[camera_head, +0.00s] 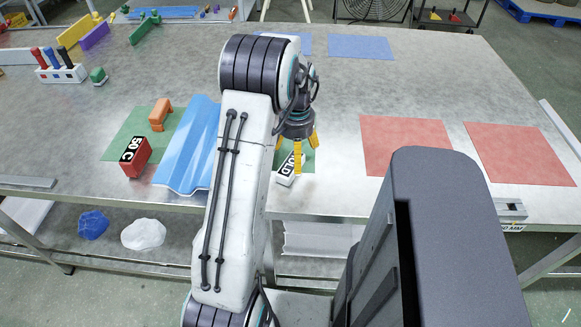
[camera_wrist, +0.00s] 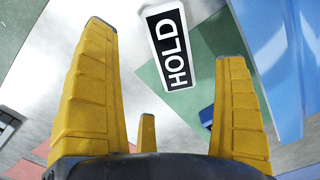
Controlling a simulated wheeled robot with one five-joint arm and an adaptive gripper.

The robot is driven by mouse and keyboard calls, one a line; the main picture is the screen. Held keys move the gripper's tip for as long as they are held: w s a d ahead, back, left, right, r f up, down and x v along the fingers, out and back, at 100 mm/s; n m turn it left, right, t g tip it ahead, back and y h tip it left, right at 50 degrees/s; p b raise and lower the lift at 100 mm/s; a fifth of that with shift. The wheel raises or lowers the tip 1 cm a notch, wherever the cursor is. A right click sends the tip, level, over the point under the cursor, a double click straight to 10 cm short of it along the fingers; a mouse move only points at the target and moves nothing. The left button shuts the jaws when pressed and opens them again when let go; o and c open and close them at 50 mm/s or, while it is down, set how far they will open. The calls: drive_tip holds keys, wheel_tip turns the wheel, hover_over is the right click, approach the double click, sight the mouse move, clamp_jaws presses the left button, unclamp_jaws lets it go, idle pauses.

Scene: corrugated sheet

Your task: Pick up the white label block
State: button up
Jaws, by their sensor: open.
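The white label block (camera_head: 285,181) has a black face reading "HOLD". It lies at the near edge of a small green mat (camera_head: 307,160), right of the blue corrugated sheet. My gripper (camera_head: 298,152) points down over the block and partly hides it in the head view. In the wrist view, the block (camera_wrist: 168,46) appears between the tips of the open yellow fingers (camera_wrist: 165,58), toward the top of the picture. The fingers are empty; the exact height gap to the block is hard to tell.
The blue corrugated sheet (camera_head: 186,150) lies close on the left. Beyond it are a red "50 C" block (camera_head: 137,164) and an orange piece (camera_head: 161,114) by another green mat (camera_head: 119,146). Red mats (camera_head: 405,145) lie right. The table's near edge is close to the block.

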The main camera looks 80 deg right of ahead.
sight(291, 167)
drive_tip(key=shift+w+d+f, duration=0.1)
drive_tip(key=shift+w+f, duration=0.05)
drive_tip(key=shift+f, duration=1.2)
drive_tip(key=shift+w+d+f, duration=0.1)
drive_tip(key=shift+f, duration=1.2)
drive_tip(key=c, duration=1.3)
